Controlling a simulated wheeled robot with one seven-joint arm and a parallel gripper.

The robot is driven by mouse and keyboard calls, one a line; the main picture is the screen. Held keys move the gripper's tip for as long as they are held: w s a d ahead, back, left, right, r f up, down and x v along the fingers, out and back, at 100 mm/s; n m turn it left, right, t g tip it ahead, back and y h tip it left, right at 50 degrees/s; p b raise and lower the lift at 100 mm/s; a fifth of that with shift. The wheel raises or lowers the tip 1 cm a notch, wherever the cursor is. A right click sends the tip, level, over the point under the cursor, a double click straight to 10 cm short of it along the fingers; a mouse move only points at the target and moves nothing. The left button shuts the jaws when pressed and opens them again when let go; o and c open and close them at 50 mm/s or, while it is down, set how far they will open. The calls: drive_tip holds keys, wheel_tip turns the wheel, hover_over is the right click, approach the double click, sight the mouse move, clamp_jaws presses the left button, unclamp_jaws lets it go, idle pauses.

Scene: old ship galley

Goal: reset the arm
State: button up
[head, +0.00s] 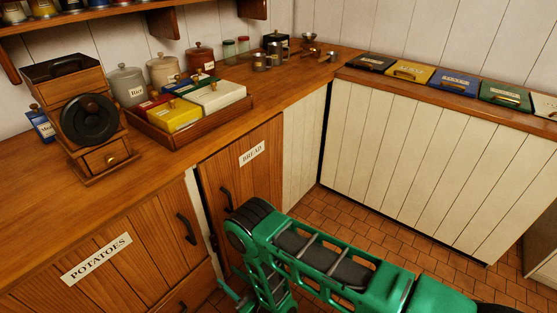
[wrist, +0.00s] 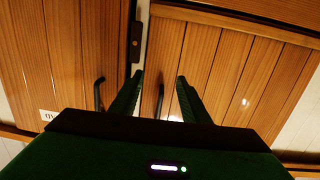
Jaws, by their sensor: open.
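My gripper (wrist: 160,94) is open in the wrist view, its two dark green fingers apart with nothing between them. Wooden cupboard doors lie beyond the fingers, and a dark door handle (wrist: 159,101) shows in the gap. I cannot tell whether the fingers touch anything. In the head view my green arm (head: 330,262) reaches in from the lower right and bends down in front of the cupboards. My gripper is low beside the bread door (head: 243,176), partly cut off by the bottom edge.
The potatoes door (head: 120,270) is at lower left. The wooden counter (head: 30,190) above carries a coffee grinder (head: 88,120), a wooden tray (head: 205,128) of boxes and several canisters. Coloured boxes (head: 455,83) line the right counter. Tiled floor (head: 400,235) is open behind my arm.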

drive_tip(key=w+d+r+m+h, duration=0.1)
drive_tip(key=w+d+r+h, duration=0.2)
drive_tip(key=w+d+r, duration=0.5)
drive_tip(key=w+d+r+m+h, duration=0.1)
drive_tip(key=w+r+h, duration=0.35)
drive_tip(key=w, duration=0.75)
drive_tip(key=w+d+r+m+g+h, duration=0.1)
drive_tip(key=w+d+r+m+h, duration=0.1)
drive_tip(key=d+r, duration=0.8)
drive_tip(key=w+d+r+m+g+h, duration=0.15)
drive_tip(key=d+r, duration=0.55)
drive_tip(key=d, duration=0.7)
drive_tip(key=s+d+r+m+g+h, duration=0.25)
drive_tip(key=s+d+r, duration=0.35)
drive_tip(key=s+d, duration=0.3)
drive_tip(key=s+d+r+m+g+h, duration=0.1)
drive_tip(key=s+d+r+m, duration=0.35)
drive_tip(key=d, duration=0.75)
drive_tip(key=s+d+r+m+g, duration=0.1)
drive_tip(key=s+r, duration=0.2)
drive_tip(key=s, duration=0.7)
drive_tip(key=s+d+r+m+g+y, duration=0.1)
drive_tip(key=s+r+g, duration=0.1)
drive_tip(key=s, duration=0.8)
drive_tip(key=s+d+r+m+g, duration=0.2)
drive_tip(key=s+r, duration=0.2)
drive_tip(key=s, duration=0.7)
drive_tip(key=shift+y, duration=0.35)
